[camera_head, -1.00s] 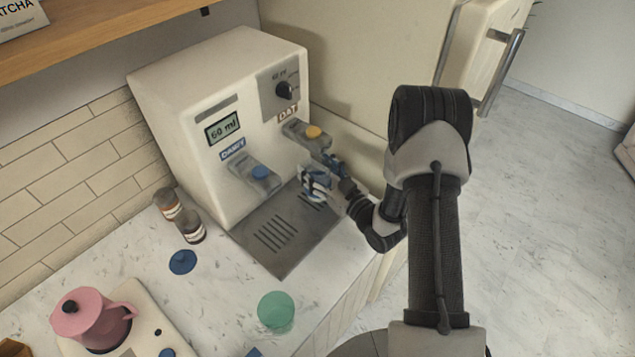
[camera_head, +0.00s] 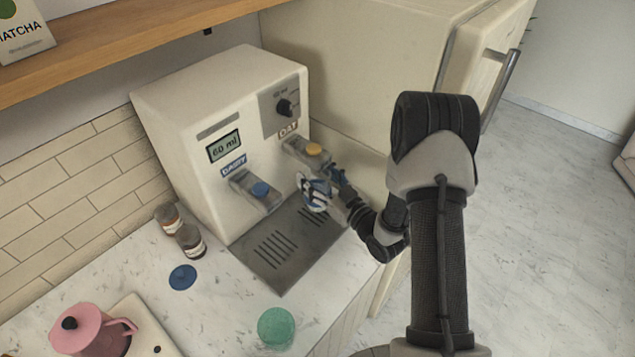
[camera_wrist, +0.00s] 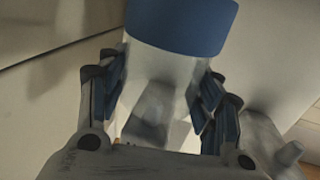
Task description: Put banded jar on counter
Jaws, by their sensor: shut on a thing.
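The banded jar (camera_head: 318,198) is a pale jar with a blue band, held beneath the oat spout of the white dispenser, above the drip tray (camera_head: 255,252). My gripper (camera_head: 322,190) is shut on it. In the wrist view the jar (camera_wrist: 180,28) stands between the two fingers, its wide blue band at the top of the picture and a clear or whitish body below. My gripper also shows there (camera_wrist: 160,95), a finger on each side. The jar's base is partly hidden, so I cannot tell whether it touches the tray. The marble counter (camera_head: 225,315) lies in front of the dispenser.
The dispenser (camera_head: 185,115) reads 60 ml and has a blue and a yellow button. Two small brown bottles (camera_head: 190,241), a blue disc (camera_head: 183,277), a green disc (camera_head: 276,326) and a pink pot (camera_head: 92,330) are on the counter. Bare counter lies between the discs.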

